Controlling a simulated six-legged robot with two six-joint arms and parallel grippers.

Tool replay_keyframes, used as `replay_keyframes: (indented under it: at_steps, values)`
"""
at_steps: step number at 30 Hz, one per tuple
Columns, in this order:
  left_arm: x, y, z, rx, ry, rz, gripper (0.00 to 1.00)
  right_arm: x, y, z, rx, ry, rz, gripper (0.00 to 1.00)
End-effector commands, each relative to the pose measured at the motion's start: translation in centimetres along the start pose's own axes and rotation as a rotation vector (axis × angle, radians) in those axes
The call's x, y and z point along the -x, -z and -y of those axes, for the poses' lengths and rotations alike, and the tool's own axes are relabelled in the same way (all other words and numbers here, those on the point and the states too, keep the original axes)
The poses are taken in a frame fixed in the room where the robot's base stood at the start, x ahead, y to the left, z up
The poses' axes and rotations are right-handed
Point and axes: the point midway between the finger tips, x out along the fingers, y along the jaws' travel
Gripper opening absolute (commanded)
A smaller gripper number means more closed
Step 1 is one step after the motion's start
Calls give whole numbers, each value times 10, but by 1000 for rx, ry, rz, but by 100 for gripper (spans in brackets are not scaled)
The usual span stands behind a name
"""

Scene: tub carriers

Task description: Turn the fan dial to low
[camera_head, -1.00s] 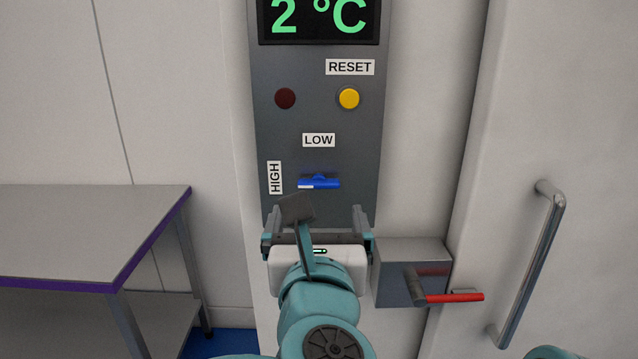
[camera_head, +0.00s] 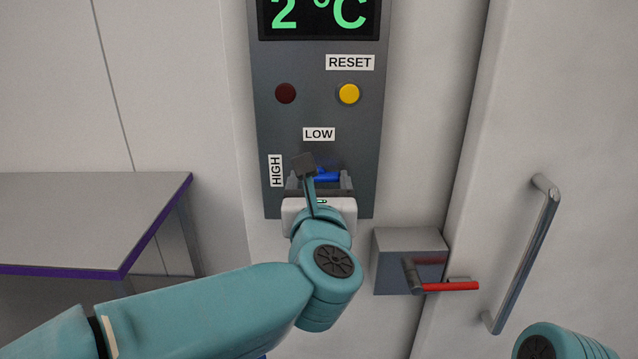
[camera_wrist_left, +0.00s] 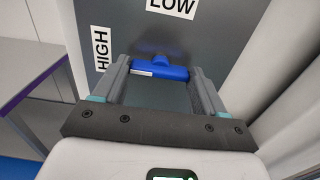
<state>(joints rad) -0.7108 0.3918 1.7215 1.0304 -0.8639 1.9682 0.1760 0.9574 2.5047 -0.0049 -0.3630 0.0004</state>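The blue fan dial (camera_head: 327,176) is a bar handle on the grey panel, and it lies level. Its white mark is at the left end, on the side of the HIGH label (camera_head: 276,170); this shows in the left wrist view (camera_wrist_left: 168,72). The LOW label (camera_head: 319,134) is above the dial. My left gripper (camera_head: 319,183) is open in front of the dial. In the left wrist view its fingers stand left and right of the bar's ends, with no clear grip on it. My arm partly hides the dial in the head view. My right gripper is out of view.
Above are a dark red lamp (camera_head: 286,93), a yellow button (camera_head: 349,94) under RESET, and a green-digit display (camera_head: 318,16). A grey box with a red-handled lever (camera_head: 450,286) and a door handle (camera_head: 524,255) are right. A purple-edged table (camera_head: 90,220) is left.

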Motion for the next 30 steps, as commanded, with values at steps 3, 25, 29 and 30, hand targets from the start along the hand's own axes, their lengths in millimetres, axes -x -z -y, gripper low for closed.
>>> replay_keyframes:
  at_steps: [3,25,29,30]
  values:
    - [0,0,0,0,-1,0,41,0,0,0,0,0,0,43]
    - [0,0,0,-416,-1,0,41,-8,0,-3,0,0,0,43]
    - [0,0,0,-540,-1,0,41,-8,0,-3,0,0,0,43]
    - [0,0,0,-578,-1,0,41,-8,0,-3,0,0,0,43]
